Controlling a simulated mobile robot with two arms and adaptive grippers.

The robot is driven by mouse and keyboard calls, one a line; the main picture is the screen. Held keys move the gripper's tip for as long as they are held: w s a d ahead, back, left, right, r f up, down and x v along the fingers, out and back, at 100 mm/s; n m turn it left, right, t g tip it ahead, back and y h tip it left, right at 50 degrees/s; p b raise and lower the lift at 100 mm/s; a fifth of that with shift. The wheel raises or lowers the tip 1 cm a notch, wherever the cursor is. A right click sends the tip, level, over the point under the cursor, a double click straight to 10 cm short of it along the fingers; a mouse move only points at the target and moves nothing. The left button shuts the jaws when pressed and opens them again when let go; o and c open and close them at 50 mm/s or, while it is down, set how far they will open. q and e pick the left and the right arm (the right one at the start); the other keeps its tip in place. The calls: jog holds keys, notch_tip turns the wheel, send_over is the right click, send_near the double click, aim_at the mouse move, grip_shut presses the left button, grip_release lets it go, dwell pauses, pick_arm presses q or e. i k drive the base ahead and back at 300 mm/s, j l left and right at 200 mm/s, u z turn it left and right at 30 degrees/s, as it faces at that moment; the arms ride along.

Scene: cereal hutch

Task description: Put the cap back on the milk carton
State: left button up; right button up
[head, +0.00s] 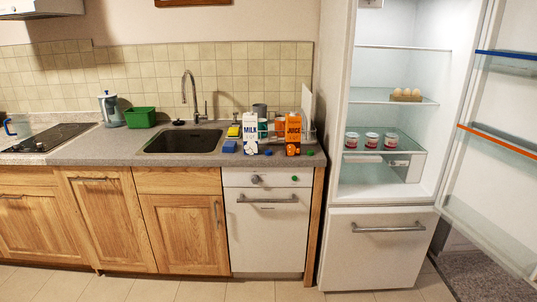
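The milk carton (250,133), white and blue, stands upright on the counter right of the sink. A small dark blue piece (268,152), which looks like a cap, lies on the counter just right of the carton's base. A small green piece (310,153), also cap-like, lies right of the orange juice carton (293,134). The carton's top is too small to tell its spout clearly. Neither of my grippers shows in the head view.
A blue block (229,147) and a yellow-green sponge (234,131) lie left of the milk. The sink (183,141) is left. The fridge (385,130) stands open on the right, its door swung out. The floor in front is clear.

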aim_at(250, 119)
jog(key=i+z, duration=0.15)
jog(key=i, duration=0.35)
jog(key=i+j+z, duration=0.1)
jog(key=i, duration=0.4)
jog(key=i+j+z, duration=0.15)
jog(key=i, duration=0.35)
jog(key=i+j+z, duration=0.15)
jog(key=i, duration=0.35)
jog(key=j, duration=0.1)
